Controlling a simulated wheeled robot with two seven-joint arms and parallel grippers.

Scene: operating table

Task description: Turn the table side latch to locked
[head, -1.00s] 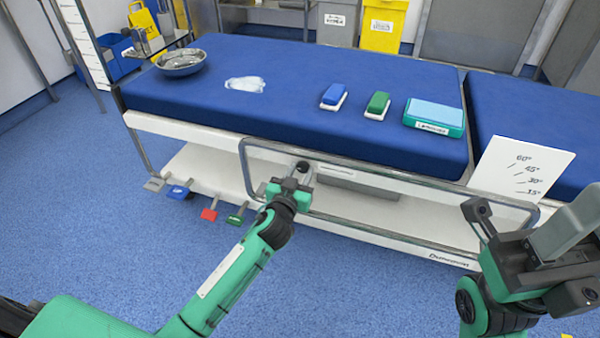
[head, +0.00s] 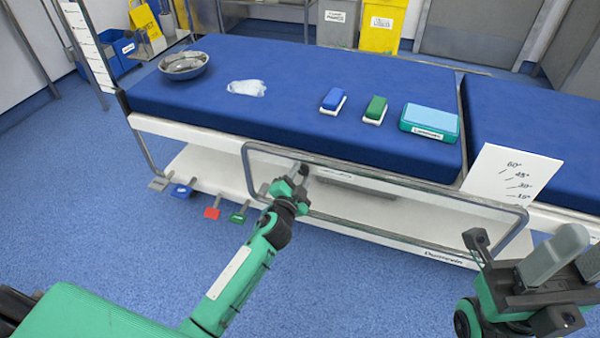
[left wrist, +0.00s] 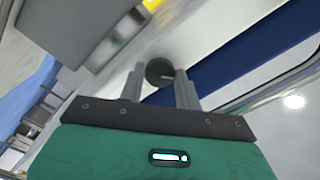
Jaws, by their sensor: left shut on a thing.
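The table side latch shows as a dark round knob (left wrist: 160,71) with a pale mark on its face, on the white side of the operating table in the left wrist view. My left gripper (left wrist: 163,86) has one finger on each side of the knob and is shut on it. In the head view, my left gripper (head: 298,172) is at the table's side, by the upper left part of the side rail, tilted, and mostly hides the latch. My right gripper (head: 545,270) is at the lower right, away from the latch; its jaw state is unclear.
The metal side rail (head: 400,178) surrounds the left gripper's spot. Several coloured pedals (head: 212,213) are low at left. On the blue table (head: 290,75) lie a metal bowl (head: 184,65), brushes and a teal box (head: 429,122). An angle card (head: 508,178) stands at right.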

